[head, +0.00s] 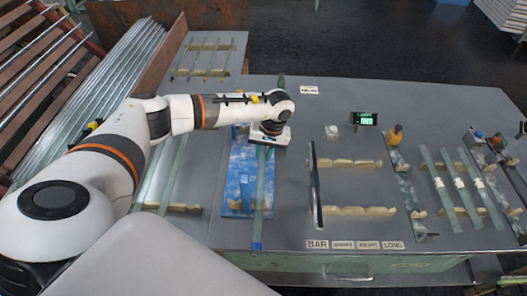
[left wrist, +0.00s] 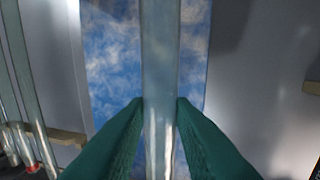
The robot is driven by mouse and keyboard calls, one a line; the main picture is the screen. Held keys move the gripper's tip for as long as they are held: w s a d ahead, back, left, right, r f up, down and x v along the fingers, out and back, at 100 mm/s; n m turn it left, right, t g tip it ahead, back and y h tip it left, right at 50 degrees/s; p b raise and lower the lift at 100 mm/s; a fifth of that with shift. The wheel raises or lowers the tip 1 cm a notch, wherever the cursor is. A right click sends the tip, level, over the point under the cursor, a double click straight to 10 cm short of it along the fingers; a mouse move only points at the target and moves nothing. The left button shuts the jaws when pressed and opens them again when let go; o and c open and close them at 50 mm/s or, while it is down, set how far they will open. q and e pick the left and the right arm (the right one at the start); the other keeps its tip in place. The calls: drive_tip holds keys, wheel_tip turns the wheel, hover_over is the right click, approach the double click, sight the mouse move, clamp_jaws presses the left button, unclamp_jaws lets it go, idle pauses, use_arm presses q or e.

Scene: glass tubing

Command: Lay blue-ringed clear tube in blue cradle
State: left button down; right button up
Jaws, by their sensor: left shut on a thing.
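A clear tube (head: 263,195) with a blue ring at its near end runs lengthwise over the blue mottled cradle (head: 236,182). My left gripper (head: 268,142) is over the cradle's far part, shut on the tube. In the left wrist view, the green fingers of the left gripper (left wrist: 160,102) stand on either side of the tube (left wrist: 159,45), and the blue cradle (left wrist: 112,65) shows beneath. The tube's near end reaches past the cradle toward the table's front edge. I cannot tell whether the tube touches the cradle. My right gripper is not in view.
Several tubes with white labels (head: 459,183) lie on supports at the far right. More tubes lie at left. Grey table between the supports and the label strip is clear.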

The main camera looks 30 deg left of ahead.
use_arm(q)
drive_tip(key=shift+f, duration=0.35)
drive_tip(key=c, duration=1.7)
unclamp_jaws()
drive_tip(key=shift+b, duration=0.35)
drive_tip(key=o, duration=0.5)
drive_tip(key=shift+r, duration=0.1)
